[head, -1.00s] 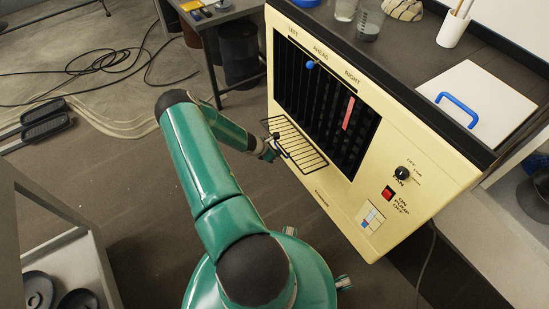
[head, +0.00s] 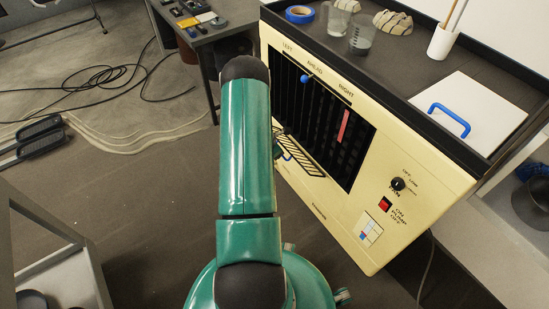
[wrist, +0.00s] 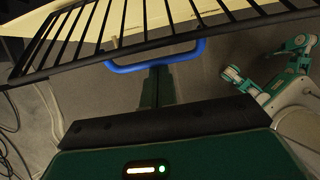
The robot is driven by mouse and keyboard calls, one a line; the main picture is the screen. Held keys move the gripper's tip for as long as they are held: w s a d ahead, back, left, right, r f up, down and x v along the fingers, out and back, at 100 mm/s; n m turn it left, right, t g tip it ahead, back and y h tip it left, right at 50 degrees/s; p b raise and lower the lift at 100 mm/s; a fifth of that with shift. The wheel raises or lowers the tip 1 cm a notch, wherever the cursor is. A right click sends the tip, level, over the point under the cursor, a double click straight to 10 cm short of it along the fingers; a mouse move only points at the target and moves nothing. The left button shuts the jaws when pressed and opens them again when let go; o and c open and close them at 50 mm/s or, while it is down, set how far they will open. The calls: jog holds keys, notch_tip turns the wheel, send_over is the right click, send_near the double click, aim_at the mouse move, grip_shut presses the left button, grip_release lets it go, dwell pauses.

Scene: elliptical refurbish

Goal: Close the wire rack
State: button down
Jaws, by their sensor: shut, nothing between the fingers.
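The black wire rack (head: 304,158) is on the lower front of the cream cooler (head: 345,215), tilted up partway towards the grille. Its bars cross the top of the wrist view (wrist: 180,38). A blue handle (wrist: 155,61) hangs from the rack's outer bar; a bit of it shows in the head view (head: 287,156). My gripper (wrist: 157,72) is shut and empty, with its fingertips right at the handle's underside. I cannot tell whether they touch. In the head view my arm hides the gripper and the rack's left part.
A blue knob (head: 305,79) and a pink strip (head: 343,126) are on the grille. A tray on top (head: 420,101) holds blue tape, cups and a blue-handled lid. A grey table (head: 205,35) stands behind. Cables lie on the floor at the left.

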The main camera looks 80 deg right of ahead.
aim_at(288, 147)
jog(key=s+d+r, duration=0.1)
jog(key=r, duration=0.1)
jog(key=s+d+r, duration=0.1)
jog(key=d+r, duration=0.1)
jog(key=s+d+r, duration=0.1)
jog(key=s+r, duration=0.1)
jog(key=shift+d, duration=0.25)
jog(key=shift+s+d+r, duration=0.45)
jog(key=shift+s+d, duration=0.2)
jog(key=shift+d, duration=0.1)
jog(key=shift+s, duration=0.1)
